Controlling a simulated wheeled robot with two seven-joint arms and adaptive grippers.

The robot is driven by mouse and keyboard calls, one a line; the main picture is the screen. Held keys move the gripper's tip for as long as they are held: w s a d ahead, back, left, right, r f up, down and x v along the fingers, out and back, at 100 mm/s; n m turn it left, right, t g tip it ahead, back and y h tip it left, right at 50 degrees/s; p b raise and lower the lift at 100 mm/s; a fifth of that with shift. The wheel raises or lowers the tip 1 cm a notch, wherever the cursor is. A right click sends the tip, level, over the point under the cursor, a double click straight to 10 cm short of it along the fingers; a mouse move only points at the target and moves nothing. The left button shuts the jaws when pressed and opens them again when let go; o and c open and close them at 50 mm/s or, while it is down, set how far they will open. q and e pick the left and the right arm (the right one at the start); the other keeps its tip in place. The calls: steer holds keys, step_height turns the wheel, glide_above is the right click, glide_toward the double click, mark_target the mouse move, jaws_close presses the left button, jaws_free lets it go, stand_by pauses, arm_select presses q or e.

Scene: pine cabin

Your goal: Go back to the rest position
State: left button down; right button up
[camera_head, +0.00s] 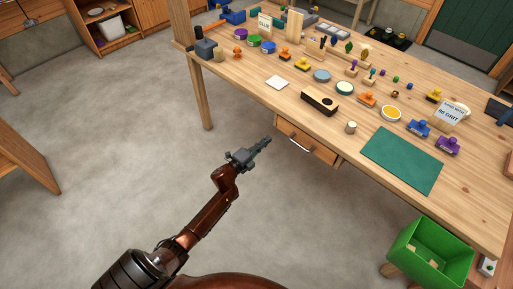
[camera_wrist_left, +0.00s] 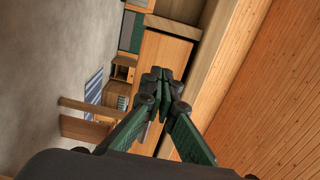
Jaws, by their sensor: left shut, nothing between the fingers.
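My left gripper (camera_head: 262,145) is shut and empty. In the head view it hangs over the bare floor, in front of the workbench and apart from it. Its arm comes up from the bottom left. In the left wrist view the closed fingers (camera_wrist_left: 163,80) show near the middle, with nothing between them. My right gripper is not in view.
A long wooden workbench (camera_head: 232,86) runs across the upper right, with several small items and a green mat (camera_head: 403,160) on it. A drawer (camera_head: 305,141) faces my left gripper. A green bin (camera_head: 430,252) stands at the lower right. Grey floor on the left is clear.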

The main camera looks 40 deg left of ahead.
arm_select(q)
steer(key=shift+s+p, duration=0.45)
steer(key=shift+s, duration=2.05)
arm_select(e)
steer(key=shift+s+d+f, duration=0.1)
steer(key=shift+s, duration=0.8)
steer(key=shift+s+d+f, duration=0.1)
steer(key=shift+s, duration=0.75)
